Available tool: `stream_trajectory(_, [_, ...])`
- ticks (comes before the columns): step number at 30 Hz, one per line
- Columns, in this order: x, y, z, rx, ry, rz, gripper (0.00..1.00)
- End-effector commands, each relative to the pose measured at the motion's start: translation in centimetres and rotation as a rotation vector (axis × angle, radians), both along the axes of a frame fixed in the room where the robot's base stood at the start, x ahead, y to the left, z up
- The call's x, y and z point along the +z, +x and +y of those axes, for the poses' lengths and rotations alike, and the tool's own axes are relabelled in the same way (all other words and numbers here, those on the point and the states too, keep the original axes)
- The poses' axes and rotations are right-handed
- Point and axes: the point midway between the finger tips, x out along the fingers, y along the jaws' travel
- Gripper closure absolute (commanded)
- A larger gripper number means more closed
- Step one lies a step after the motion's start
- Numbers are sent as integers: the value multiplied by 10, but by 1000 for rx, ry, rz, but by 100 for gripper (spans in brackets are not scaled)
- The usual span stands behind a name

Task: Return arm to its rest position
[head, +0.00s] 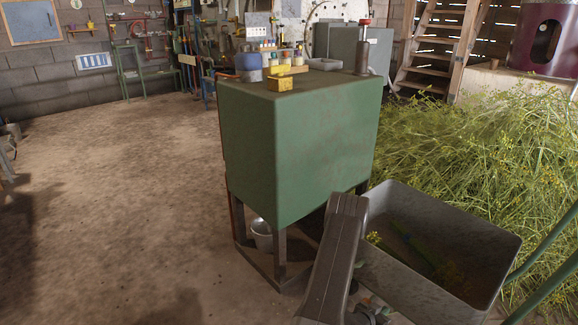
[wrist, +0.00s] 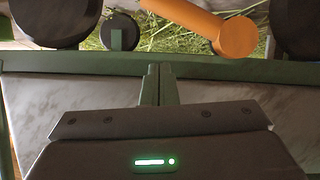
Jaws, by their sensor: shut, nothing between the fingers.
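My gripper (wrist: 158,72) shows in the wrist view with its two narrow fingers together and nothing between them. A small green light glows on its dark body below. The fingertips lie in front of a dark green bar (wrist: 70,63); I cannot tell whether they touch it. In the head view, my grey arm link rises at the bottom centre, in front of the green cabinet (head: 300,150) and beside the grey tub (head: 475,230). I cannot make out the fingers in that view.
The tub holds some green stems. Cut herbs (head: 480,140) are heaped behind it. Bottles and a yellow block (head: 280,84) stand on the cabinet. In the wrist view, an orange rounded part (wrist: 235,36) and dark round parts lie beyond the bar. The floor at left is clear.

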Motion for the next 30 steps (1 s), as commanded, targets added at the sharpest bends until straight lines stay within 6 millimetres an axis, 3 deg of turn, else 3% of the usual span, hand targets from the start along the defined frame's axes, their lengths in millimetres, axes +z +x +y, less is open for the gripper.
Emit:
stream_trajectory(5, [7, 3, 6, 1, -67, 85, 100])
stream_trajectory(11, [49, 14, 6, 0, -74, 92, 100])
stream_trajectory(24, [82, -29, 70, 3, -73, 97, 100])
stream_trajectory(30, [89, -35, 82, 4, -65, 92, 100])
